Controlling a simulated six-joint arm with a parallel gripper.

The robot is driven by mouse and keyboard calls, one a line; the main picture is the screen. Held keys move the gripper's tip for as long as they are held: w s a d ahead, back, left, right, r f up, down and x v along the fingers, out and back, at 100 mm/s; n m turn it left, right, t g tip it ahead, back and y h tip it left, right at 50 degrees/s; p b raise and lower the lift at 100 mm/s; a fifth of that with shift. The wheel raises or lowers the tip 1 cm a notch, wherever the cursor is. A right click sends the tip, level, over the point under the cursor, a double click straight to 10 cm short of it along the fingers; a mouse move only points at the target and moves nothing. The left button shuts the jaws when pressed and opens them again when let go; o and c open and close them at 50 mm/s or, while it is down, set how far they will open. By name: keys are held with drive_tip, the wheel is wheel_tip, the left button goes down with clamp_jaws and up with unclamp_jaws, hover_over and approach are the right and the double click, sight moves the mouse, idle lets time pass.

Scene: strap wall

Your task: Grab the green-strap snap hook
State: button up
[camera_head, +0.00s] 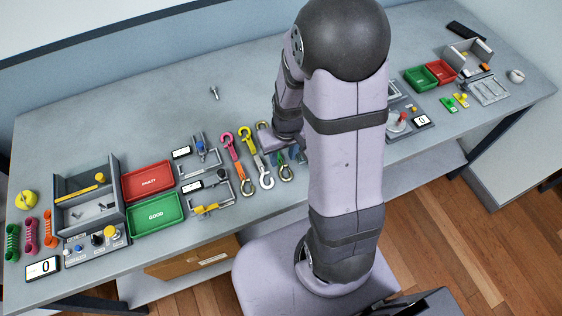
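A green strap (281,158) shows just below my gripper, with a brass-coloured snap hook (286,173) at its lower end on the grey table. My gripper (287,156) is over the upper part of this strap, pointing down. Its fingers are small and partly hidden by my arm, so I cannot tell whether they are open or shut, or touching the strap. To the left lie a silver snap hook (266,179) on a pale strap and a brass snap hook (246,186) on an orange-pink strap.
Metal fixtures (208,190), a red tray (148,180) and a green tray (157,213) stand farther left. My arm hides the table right of the strap. The back left of the table is mostly clear.

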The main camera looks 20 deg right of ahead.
sight(282, 163)
drive_tip(key=shift+w+f, duration=0.2)
drive_tip(key=shift+f, duration=1.3)
drive_tip(key=shift+c, duration=0.6)
clamp_jaws()
